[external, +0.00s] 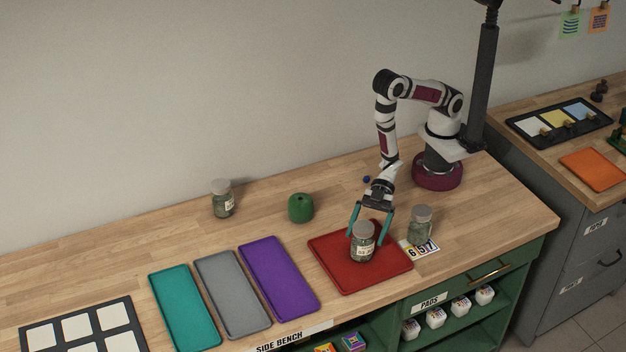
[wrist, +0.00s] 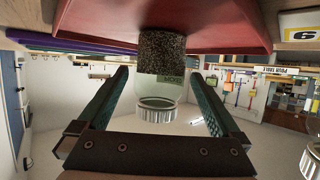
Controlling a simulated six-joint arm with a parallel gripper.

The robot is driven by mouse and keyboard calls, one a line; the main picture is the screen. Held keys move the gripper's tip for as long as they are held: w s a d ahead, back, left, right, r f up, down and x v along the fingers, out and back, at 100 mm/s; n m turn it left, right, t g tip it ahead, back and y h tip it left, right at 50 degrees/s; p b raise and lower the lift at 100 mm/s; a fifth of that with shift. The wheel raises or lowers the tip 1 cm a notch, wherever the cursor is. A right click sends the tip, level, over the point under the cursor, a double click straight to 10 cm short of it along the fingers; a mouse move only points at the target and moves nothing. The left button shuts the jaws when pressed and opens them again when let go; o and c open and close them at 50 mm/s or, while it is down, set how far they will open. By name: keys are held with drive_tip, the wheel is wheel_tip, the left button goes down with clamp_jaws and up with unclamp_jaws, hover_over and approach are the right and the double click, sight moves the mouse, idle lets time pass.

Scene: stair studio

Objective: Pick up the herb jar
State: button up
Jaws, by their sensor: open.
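A glass jar with a grey lid (external: 362,243) stands upright on the red tray (external: 325,265). In the wrist view the jar (wrist: 158,88) appears upside down, with dark speckled contents and a label too small to read surely. My gripper (external: 370,238) is open, with its teal fingers on either side of this jar; gaps show between fingers and glass in the wrist view. Two similar jars stand on the bench: one (external: 222,200) at the back left, one (external: 420,226) right of the tray. I cannot tell from the labels which is the herb jar.
A green round object (external: 300,208) stands behind the red tray. Purple (external: 278,277), grey (external: 232,293) and teal (external: 184,308) trays lie to the left. A number card (external: 418,250) lies by the right jar.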

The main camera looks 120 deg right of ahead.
sight(358, 253)
drive_tip(key=x, duration=0.3)
drive_tip(key=shift+w+a, duration=0.2)
drive_tip(key=c, duration=1.5)
